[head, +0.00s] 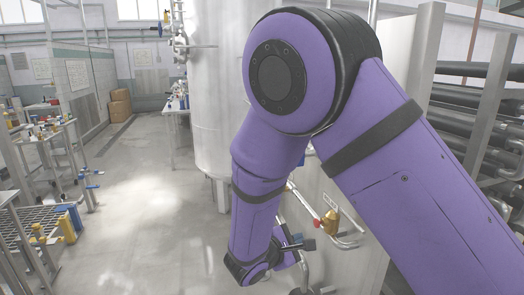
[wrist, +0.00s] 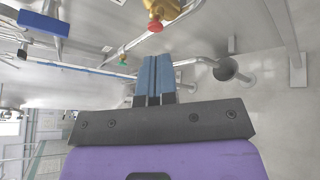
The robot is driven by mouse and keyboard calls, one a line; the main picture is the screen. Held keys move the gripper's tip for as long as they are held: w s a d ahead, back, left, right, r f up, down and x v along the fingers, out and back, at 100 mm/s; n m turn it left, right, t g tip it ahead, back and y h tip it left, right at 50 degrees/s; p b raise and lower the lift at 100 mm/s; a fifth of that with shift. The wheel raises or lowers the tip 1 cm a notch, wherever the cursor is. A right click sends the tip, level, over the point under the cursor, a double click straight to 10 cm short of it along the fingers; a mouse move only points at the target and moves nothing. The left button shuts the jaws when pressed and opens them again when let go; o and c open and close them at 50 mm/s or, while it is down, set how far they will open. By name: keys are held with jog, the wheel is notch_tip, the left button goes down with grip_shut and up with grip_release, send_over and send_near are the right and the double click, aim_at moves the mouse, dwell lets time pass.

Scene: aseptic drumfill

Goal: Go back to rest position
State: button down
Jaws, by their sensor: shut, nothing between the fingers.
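My gripper (wrist: 154,62) shows in the wrist view with its two blue fingers side by side and closed, with nothing between them. In the head view, my purple arm bends down in front of the large steel tank (head: 212,110). The gripper end is low near the tank's pipework and is partly hidden by the arm. A brass valve with a red part (head: 331,222) is on a pipe to the right of the gripper. In the wrist view the brass valve (wrist: 160,10) is just beyond the fingertips, apart from them.
Bare pipes (wrist: 205,50) run close around the gripper. A rack of dark pipes (head: 490,125) stands at right. Shelves with bottles (head: 40,135) and a grated cart (head: 35,225) stand at left. The floor (head: 135,190) between is clear. Cardboard boxes (head: 119,105) stand at the back.

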jog(key=s+d+r+m+g+y, duration=0.1)
jog(key=s+d+r+m+g, duration=0.35)
jog(key=d+r, duration=0.4)
jog(key=s+d+r+m+g+y, duration=0.2)
jog(key=s+d+r+m+g, duration=0.25)
jog(key=d+r+m, duration=0.35)
jog(key=s+d+r+m+t+y, duration=0.2)
jog(key=s+r, duration=0.3)
jog(key=s, duration=0.3)
jog(key=s+d+r+m+t+y, duration=0.1)
jog(key=s+d+r+m+y, duration=0.2)
jog(key=s, duration=0.6)
jog(key=r+y, duration=0.1)
jog(key=y, duration=0.1)
jog(key=shift+r+m+t+y, duration=0.3)
jog(key=shift+r+m+t, duration=0.05)
jog(key=shift+r+t, duration=0.05)
